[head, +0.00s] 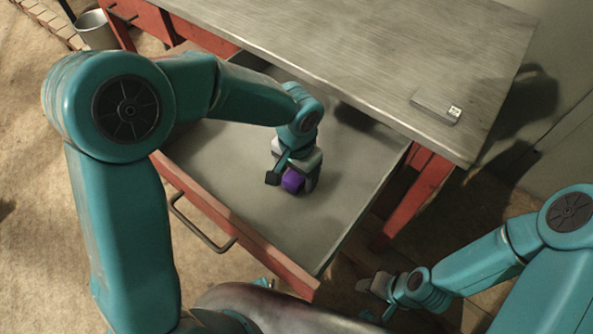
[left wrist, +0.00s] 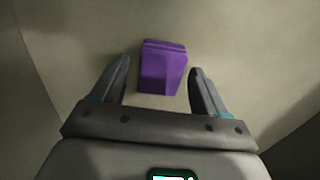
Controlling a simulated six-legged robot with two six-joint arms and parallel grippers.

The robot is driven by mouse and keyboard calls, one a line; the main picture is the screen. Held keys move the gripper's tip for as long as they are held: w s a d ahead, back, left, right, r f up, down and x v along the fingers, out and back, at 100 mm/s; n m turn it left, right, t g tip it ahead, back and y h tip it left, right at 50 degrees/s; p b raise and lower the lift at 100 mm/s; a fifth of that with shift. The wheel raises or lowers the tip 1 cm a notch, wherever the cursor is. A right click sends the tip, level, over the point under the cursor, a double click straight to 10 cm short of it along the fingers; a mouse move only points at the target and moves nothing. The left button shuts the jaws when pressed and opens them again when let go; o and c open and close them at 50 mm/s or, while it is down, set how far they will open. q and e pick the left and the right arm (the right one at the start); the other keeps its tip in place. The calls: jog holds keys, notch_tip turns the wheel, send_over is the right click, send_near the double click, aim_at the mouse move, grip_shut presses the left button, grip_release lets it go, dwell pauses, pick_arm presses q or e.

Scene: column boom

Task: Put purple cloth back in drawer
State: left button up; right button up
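The purple cloth (head: 292,181) is a small folded block inside the open drawer (head: 227,150). In the left wrist view the cloth (left wrist: 163,68) lies on the pale drawer floor (left wrist: 235,50), just ahead of and between the fingertips. My left gripper (head: 292,183) reaches down into the drawer at the cloth. Its fingers (left wrist: 160,80) are spread, with gaps visible on both sides of the cloth. My right gripper (head: 372,292) is low outside the drawer, in front of its right corner. It is too small to tell whether its fingers are apart.
The grey tabletop (head: 370,50) overhangs the back of the drawer, and a small flat grey box (head: 436,106) lies on it. The drawer's red front has a metal handle (head: 200,228). The drawer floor around the cloth looks clear.

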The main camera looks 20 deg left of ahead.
aim_at(296, 175)
pick_arm(q)
jog(key=shift+r, duration=0.5)
notch_tip(296, 175, up, 11)
jog(key=p, duration=0.2)
jog(key=shift+r, duration=0.2)
